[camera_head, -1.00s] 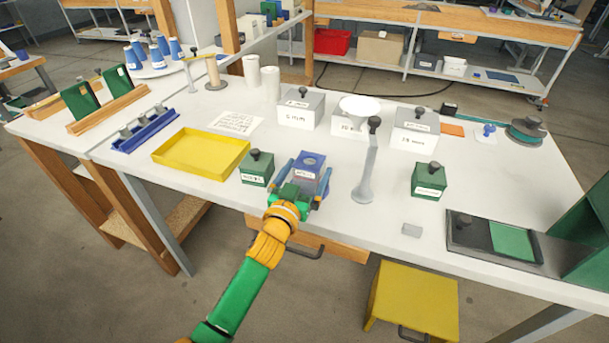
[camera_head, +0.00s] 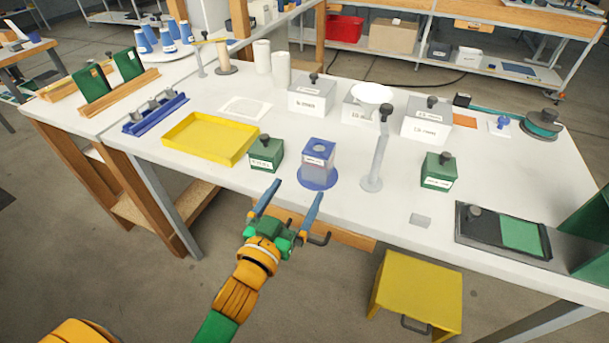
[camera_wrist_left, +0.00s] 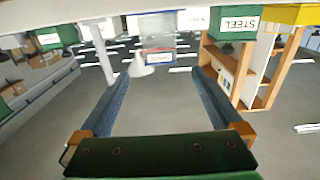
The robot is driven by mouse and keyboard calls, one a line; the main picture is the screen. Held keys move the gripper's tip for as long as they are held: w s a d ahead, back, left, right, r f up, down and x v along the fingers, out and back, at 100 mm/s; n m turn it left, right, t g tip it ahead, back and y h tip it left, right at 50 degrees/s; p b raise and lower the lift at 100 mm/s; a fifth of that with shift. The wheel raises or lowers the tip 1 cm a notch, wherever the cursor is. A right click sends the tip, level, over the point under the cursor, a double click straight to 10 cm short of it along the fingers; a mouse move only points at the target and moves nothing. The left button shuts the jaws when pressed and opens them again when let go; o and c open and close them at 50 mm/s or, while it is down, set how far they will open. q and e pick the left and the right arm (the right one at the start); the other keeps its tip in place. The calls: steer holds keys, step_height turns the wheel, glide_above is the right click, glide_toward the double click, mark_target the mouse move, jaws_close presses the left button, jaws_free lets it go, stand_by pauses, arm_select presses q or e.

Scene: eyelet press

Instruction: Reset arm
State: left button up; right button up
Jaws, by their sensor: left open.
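My left gripper (camera_head: 287,204) is open and empty, just off the front edge of the white table (camera_head: 225,172). In the left wrist view its two blue fingers (camera_wrist_left: 158,80) stand wide apart with nothing between them. My right gripper is not seen.
A grey lever post (camera_head: 377,158) stands right of the blue-based box. A yellow tray (camera_head: 205,139) lies to the left, and another green block (camera_head: 438,171) to the right. A yellow stool (camera_head: 418,290) stands in front of the table. Floor below the gripper is clear.

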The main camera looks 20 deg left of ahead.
arm_select(q)
steer(key=s+a+f+g+y, duration=0.1)
steer(key=s+f+g, duration=0.3)
steer(key=f, duration=0.2)
steer(key=s+a+f+g, duration=0.1)
steer(key=s+f+g, duration=0.3)
steer(key=f, duration=0.2)
steer(key=s+d+f+m+g, duration=0.15)
steer(key=s+f+g, duration=0.4)
steer(key=s, duration=0.55)
step_height(320, 180, down, 15)
steer(key=s+g, duration=0.2)
steer(key=s+a+f+g+p, duration=0.1)
steer(key=s+a+f, duration=0.1)
steer(key=s+f, duration=0.8)
steer(key=shift+s+a+p, duration=0.2)
steer(key=shift+s+p, duration=0.2)
steer(key=shift+s, duration=0.75)
steer(key=shift+f+m+g, duration=0.1)
steer(key=shift+m+g, duration=0.15)
